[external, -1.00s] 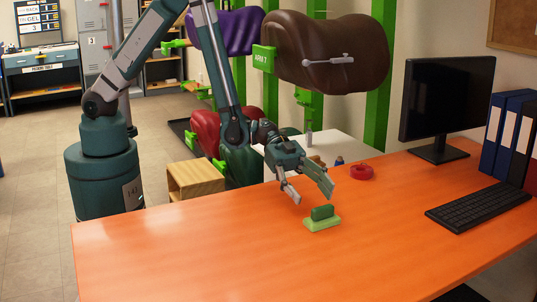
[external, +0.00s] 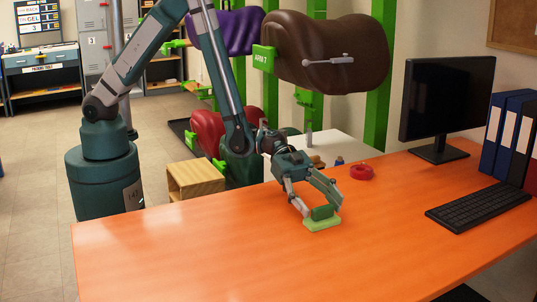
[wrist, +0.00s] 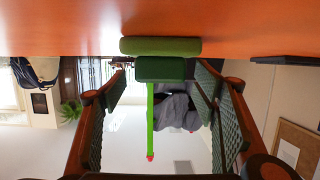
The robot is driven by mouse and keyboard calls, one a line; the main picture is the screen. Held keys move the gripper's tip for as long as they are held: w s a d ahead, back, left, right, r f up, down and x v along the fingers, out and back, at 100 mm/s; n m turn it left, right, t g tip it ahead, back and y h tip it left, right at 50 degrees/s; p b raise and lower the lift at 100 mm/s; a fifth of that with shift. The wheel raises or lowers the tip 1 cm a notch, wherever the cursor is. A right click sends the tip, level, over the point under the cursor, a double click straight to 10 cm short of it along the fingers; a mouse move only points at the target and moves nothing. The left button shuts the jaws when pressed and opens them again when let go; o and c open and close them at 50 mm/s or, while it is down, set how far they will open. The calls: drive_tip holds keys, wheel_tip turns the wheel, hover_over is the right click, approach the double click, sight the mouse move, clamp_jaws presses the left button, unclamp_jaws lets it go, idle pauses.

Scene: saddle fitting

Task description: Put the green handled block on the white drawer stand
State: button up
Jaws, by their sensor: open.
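The green handled block (external: 322,224) sits on the orange table, with a light green base and a darker green upright handle. In the wrist view the block's handle (wrist: 160,69) lies between the finger ends, base beyond it against the table. My gripper (external: 319,208) is low over the block, its fingers open on either side of the handle. The wrist view shows gaps between the handle and both fingers. A white surface (external: 340,147) behind the table's far edge may be the white drawer stand; most of it is hidden by the table and my arm.
A red ring (external: 361,172) and a small blue item (external: 339,160) are near the far edge. A monitor (external: 445,105), keyboard (external: 478,207) and binders (external: 508,135) occupy the right side. A wooden box (external: 195,180) stands behind the table. The table's front and left are clear.

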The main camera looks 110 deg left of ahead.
idle(0.3)
drive_tip(key=c, duration=1.1)
drive_tip(key=shift+r+p, duration=1.3)
drive_tip(key=shift+r, duration=3.75)
drive_tip(key=shift+a, duration=0.1)
drive_tip(key=a+r+n+t+y, duration=0.1)
drive_tip(key=a+r+n+y, duration=0.1)
drive_tip(key=a, duration=0.2)
drive_tip(key=s+a+r+n+t+y, duration=0.1)
drive_tip(key=a+r+y, duration=0.1)
drive_tip(key=a, duration=0.3)
drive_tip(key=a+r+n+t+y, duration=0.1)
drive_tip(key=a+r+n+y, duration=0.1)
drive_tip(key=a, duration=0.2)
drive_tip(key=shift+s+a+r+n+t, duration=0.3)
drive_tip(key=shift+s, duration=0.1)
